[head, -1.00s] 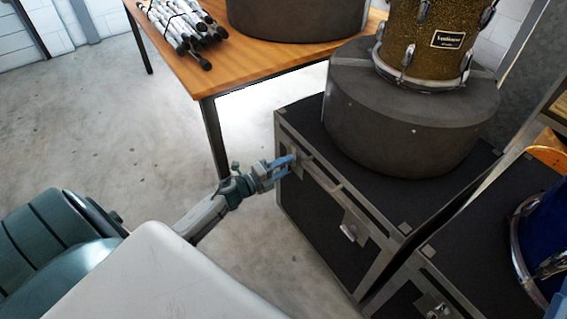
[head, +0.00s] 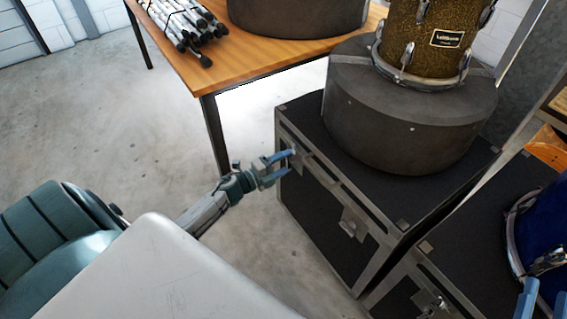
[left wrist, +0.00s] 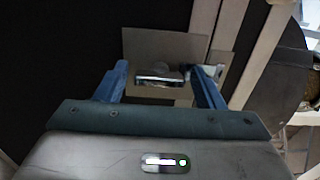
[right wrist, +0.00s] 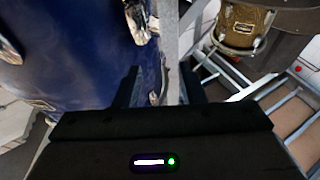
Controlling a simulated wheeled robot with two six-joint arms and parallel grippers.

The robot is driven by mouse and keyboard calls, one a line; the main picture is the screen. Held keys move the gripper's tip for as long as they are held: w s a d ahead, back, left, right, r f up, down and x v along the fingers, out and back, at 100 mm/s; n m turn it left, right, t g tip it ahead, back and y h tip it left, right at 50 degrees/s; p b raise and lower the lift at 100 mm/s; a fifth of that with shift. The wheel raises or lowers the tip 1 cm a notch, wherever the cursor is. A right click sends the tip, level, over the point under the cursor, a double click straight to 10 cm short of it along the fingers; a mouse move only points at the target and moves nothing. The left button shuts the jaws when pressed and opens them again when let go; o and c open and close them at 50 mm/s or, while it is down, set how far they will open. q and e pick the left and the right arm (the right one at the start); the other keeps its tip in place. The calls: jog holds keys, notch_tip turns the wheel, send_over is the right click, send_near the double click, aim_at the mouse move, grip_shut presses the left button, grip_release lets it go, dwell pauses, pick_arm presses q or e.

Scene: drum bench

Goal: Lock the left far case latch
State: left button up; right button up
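The left black case (head: 330,222) has metal edges and two latches on its front face. The far latch (head: 298,157) is near the far corner, partly hidden by my left gripper (head: 284,169). That gripper is open, its blue fingers spread just in front of the latch. In the left wrist view, the far latch (left wrist: 160,76) shows as a metal piece on a pale plate, between the open fingers (left wrist: 158,84); I see no grip on it. The near latch (head: 352,226) is further along the same face. My right gripper (right wrist: 158,88) is open and empty, near a blue drum.
A dark round drum case (head: 400,120) and a gold drum (head: 428,40) stand on the case. A wooden table (head: 225,62) with bundled stands (head: 180,22) is behind. A second black case (head: 470,245) and a blue drum (head: 545,235) are at right.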

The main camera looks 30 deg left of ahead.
pick_arm(q)
jog(key=shift+o, duration=0.4)
jog(key=v, duration=1)
jog(key=shift+s+a, duration=0.15)
jog(key=shift+s, duration=0.2)
pick_arm(e)
jog(key=shift+f+g, duration=0.5)
jog(key=shift+f, duration=0.2)
jog(key=shift+s+f, duration=0.1)
